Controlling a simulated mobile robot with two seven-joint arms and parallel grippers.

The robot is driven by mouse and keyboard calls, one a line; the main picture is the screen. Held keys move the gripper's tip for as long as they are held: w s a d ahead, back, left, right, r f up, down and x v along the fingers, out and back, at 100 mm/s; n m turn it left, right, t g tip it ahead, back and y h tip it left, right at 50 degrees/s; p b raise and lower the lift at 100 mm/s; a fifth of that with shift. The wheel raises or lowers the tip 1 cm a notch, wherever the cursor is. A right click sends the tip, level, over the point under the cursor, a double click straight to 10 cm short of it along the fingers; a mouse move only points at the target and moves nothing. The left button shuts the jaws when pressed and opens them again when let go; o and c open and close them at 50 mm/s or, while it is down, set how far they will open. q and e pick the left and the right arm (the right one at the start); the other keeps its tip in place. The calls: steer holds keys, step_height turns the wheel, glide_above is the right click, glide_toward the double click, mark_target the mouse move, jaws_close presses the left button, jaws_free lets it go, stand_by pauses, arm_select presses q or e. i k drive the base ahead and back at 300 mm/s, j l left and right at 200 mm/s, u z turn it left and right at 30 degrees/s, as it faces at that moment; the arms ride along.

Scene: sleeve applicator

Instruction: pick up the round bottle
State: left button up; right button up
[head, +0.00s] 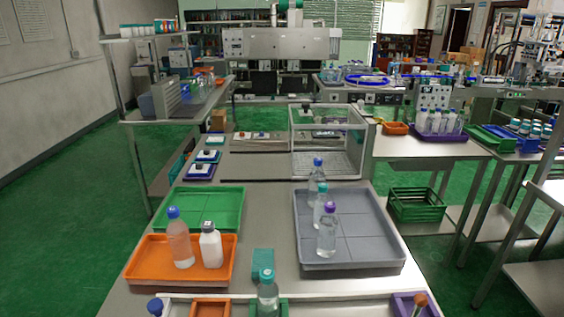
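Several bottles could be the round bottle, and I cannot tell which is meant. A clear bottle with a blue cap (179,243) and a white bottle with a dark cap (210,246) stand upright in the orange tray (142,272). In the grey tray (365,225) stand a purple-capped clear bottle (326,234), a teal-capped bottle (319,209) and a blue-capped bottle (316,180), partly overlapping. A teal-capped bottle (267,295) stands at the near edge, its lower part cut off. Neither of my grippers is in view.
An empty green tray (213,202) lies behind the orange one. A clear-walled case (328,140) stands farther back. A teal block (263,262) sits between the trays. A blue-capped bottle (155,306) and a purple holder (408,306) show at the near edge.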

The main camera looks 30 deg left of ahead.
mark_target(178, 234)
steer(key=u, duration=1.7)
